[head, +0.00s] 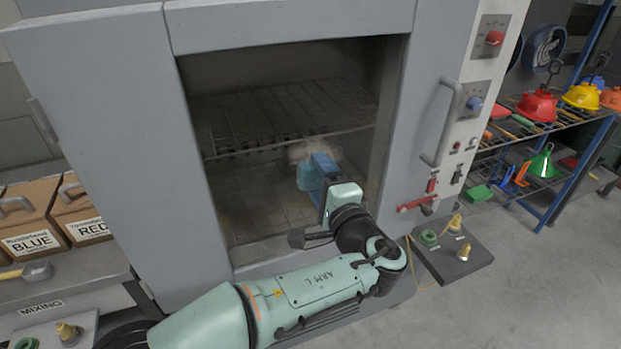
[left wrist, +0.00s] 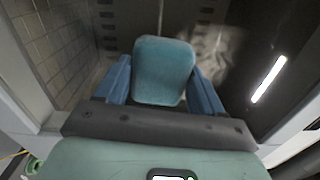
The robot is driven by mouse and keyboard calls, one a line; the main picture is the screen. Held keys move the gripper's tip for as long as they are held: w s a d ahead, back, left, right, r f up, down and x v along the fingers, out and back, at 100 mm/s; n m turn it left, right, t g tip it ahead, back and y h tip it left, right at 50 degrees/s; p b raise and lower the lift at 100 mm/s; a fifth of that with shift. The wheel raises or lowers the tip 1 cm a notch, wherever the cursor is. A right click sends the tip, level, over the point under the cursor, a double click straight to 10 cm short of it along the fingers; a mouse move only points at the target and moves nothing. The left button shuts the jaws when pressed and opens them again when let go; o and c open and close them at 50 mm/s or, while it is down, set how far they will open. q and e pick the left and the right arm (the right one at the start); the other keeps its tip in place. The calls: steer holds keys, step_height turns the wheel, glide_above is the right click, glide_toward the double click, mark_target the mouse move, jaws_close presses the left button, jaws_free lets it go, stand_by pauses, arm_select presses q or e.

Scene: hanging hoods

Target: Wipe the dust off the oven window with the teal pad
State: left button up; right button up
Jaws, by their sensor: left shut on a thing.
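My left gripper (head: 318,172) is in front of the oven window (head: 255,185), right of its middle. It is shut on the teal pad (left wrist: 164,69), which sits between the two blue fingers in the left wrist view. In the head view the pad (head: 306,178) is mostly hidden by the gripper. A pale brownish dust patch (head: 311,150) shows on the window just above and behind the pad. The dust (left wrist: 208,50) also shows right of the pad in the left wrist view. I cannot tell whether the pad touches the glass. My right gripper is not in view.
The oven door handle (head: 441,122) and a red lever (head: 416,204) stand out right of the window. A grey plate with fittings (head: 450,262) lies below them. A shelf rack (head: 560,205) with coloured hoods is at the right. Labelled boxes (head: 30,228) stand at the left.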

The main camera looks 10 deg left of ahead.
mark_target(339, 163)
arm_select(q)
steer(key=shift+w+d+p, duration=0.3)
steer(key=shift+w+d, duration=0.2)
steer(key=shift+d, duration=0.15)
steer(key=shift+w+d+r+p, duration=0.1)
steer(key=shift+w+d+p, duration=0.35)
steer(key=shift+d, duration=0.3)
steer(key=shift+w+d+p, duration=0.45)
steer(key=shift+d, duration=0.3)
steer(key=shift+w+d+p, duration=1.05)
steer(key=shift+d+p, duration=0.15)
steer(key=shift+d, duration=0.15)
steer(key=shift+r+p, duration=0.75)
steer(key=shift+r, duration=0.4)
steer(key=shift+s+a+f+b, duration=0.2)
steer(key=shift+s+a+b, duration=0.3)
steer(key=shift+a+b, duration=0.4)
steer(key=shift+s+a+r+b, duration=0.15)
steer(key=shift+s+a+b, duration=0.4)
steer(key=shift+b, duration=0.25)
steer(key=shift+s+a+b, duration=0.25)
steer(key=shift+a+b, duration=0.25)
steer(key=shift+s+a+b, duration=0.75)
steer(key=shift+a+b, duration=0.05)
steer(key=shift+a, duration=0.2)
